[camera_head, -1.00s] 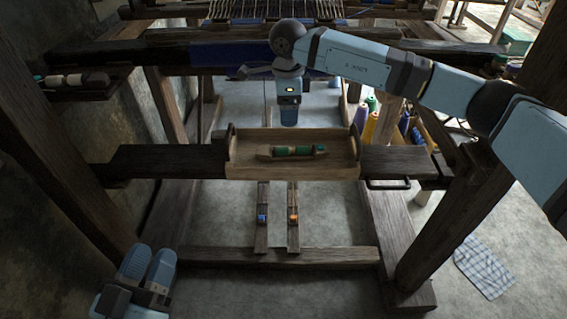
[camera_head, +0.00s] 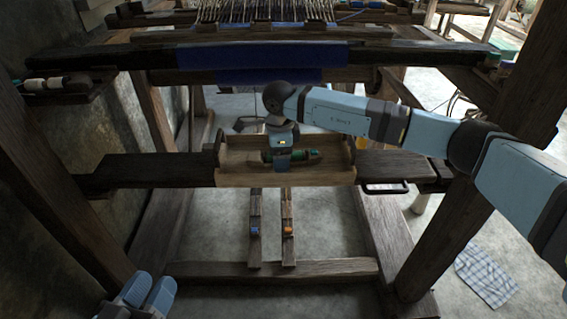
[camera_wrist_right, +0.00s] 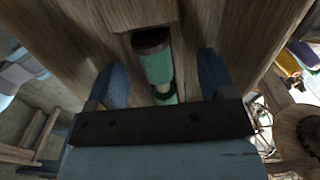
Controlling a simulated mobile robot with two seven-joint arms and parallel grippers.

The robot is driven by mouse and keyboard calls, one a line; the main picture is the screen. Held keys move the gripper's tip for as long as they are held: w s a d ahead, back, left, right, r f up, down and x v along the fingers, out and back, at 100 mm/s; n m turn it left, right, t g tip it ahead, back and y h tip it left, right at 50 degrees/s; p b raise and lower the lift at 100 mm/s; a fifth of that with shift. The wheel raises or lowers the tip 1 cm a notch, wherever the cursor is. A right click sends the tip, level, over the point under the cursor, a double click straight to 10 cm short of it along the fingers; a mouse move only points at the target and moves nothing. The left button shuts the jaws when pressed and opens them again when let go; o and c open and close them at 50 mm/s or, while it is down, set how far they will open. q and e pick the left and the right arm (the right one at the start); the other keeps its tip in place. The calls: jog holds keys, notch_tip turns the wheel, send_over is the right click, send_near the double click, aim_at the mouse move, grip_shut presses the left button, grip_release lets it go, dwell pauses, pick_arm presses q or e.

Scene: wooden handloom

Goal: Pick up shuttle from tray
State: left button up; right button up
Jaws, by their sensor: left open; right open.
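The wooden tray (camera_head: 287,179) sits on the loom's dark cross beam. The shuttle (camera_head: 311,158), brown wood with green thread, lies across the tray. My right gripper (camera_head: 279,162) has come down over the shuttle and hides part of it. In the right wrist view the green-wound shuttle (camera_wrist_right: 157,66) lies between the two blue fingers of my open right gripper (camera_wrist_right: 164,82), with gaps beside it. My left gripper (camera_head: 150,292) is open and empty at the lower left, far from the tray.
Another shuttle-like piece with pale winding (camera_head: 45,84) rests on a side ledge at the left. The dark cross beam (camera_head: 155,169) extends both sides of the tray. Two treadles (camera_head: 255,210) hang below. A checked cloth (camera_head: 486,273) lies on the floor at the right.

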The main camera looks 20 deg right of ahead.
jog(key=shift+c, duration=0.4)
jog(key=c, duration=1)
